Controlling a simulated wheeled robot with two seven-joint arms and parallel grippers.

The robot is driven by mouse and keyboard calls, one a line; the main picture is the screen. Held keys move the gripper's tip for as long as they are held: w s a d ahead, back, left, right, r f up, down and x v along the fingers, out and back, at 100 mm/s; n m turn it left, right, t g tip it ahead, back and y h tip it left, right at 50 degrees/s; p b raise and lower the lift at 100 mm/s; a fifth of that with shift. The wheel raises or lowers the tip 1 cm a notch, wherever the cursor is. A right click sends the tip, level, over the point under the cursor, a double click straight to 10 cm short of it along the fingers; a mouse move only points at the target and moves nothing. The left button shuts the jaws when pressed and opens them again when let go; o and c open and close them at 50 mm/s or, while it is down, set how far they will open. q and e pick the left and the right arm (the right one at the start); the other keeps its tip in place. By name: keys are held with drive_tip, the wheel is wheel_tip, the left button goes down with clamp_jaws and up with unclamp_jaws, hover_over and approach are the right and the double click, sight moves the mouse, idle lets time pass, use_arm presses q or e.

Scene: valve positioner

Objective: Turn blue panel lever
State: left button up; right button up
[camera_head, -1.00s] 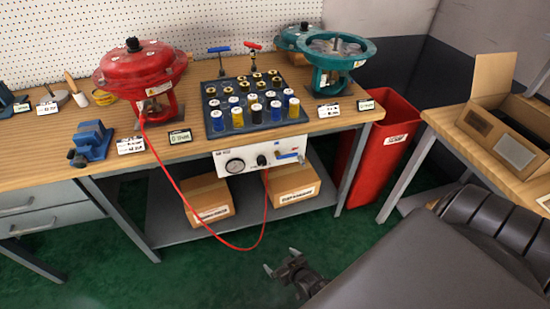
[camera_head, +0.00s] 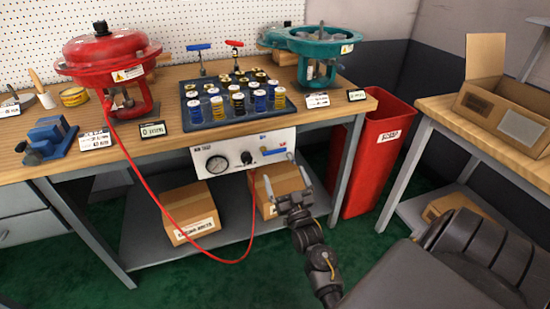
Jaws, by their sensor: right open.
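The white panel (camera_head: 215,162) hangs under the front edge of the workbench, with a round gauge (camera_head: 217,164) and a black knob (camera_head: 247,158). The blue panel lever (camera_head: 273,152) is at the panel's right part and lies roughly level. My right gripper (camera_head: 287,182) comes up from below, open and empty, its fingers pointing up toward the lever. It appears just below the lever; whether they touch is hard to tell, but I see a gap. My left gripper is out of view.
A red hose (camera_head: 172,187) runs from the red actuator (camera_head: 112,62) down and up to the panel. Cardboard boxes (camera_head: 188,208) stand on the lower shelf. A red bin (camera_head: 372,165) is at the right. A blue-handled valve (camera_head: 200,48) stands on the bench.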

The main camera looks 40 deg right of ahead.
sight(275, 151)
drive_tip(key=x, duration=0.8)
drive_tip(key=shift+w+d, duration=0.1)
drive_tip(key=shift+w, duration=0.2)
drive_tip(key=c, duration=1.4)
